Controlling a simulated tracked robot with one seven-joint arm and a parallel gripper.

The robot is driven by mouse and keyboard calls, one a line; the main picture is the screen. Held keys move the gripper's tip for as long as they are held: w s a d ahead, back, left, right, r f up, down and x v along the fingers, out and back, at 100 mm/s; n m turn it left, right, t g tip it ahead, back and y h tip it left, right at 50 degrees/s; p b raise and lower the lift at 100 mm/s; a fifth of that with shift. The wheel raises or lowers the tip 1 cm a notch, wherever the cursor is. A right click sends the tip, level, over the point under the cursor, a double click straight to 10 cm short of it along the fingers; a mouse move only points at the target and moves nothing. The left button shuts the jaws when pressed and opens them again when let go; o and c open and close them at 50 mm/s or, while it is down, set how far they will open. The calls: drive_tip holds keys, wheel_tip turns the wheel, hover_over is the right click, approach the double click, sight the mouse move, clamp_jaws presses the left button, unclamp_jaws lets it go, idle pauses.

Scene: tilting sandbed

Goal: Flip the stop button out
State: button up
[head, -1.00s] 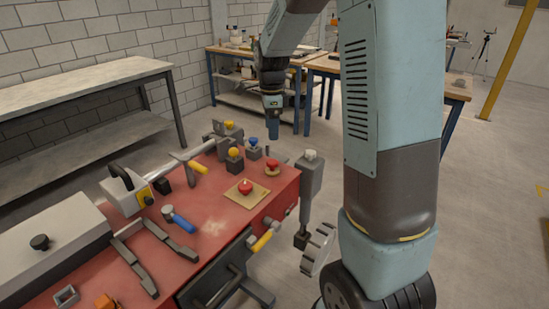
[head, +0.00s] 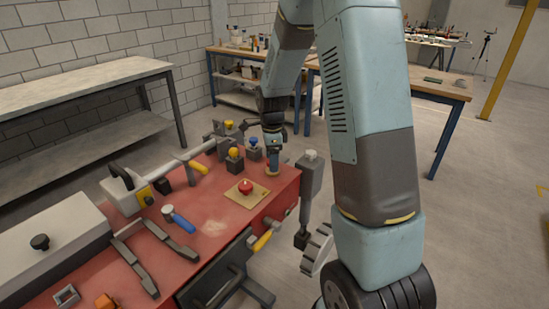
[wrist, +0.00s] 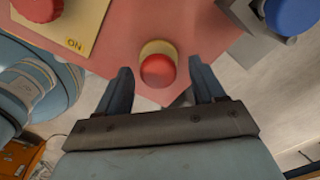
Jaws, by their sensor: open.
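A small red mushroom button (wrist: 157,70) on a round tan base sits near the corner of the red bench top (head: 215,225). In the wrist view it lies between the two fingers of my gripper (wrist: 162,90), which are apart and not visibly touching it. In the head view my gripper (head: 273,163) points down over this button and hides its red cap. A second, larger red button (head: 246,186) sits on a square yellow plate; it also shows in the wrist view (wrist: 38,8), with "ON" lettered on the plate. I cannot tell which one is the stop button.
A grey post (head: 311,175) rises at the bench's right edge. Levers and a blue-handled tool (head: 179,219) lie to the left.

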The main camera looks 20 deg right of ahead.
drive_tip(key=shift+c, duration=0.2)
drive_tip(key=shift+r, duration=0.1)
clamp_jaws()
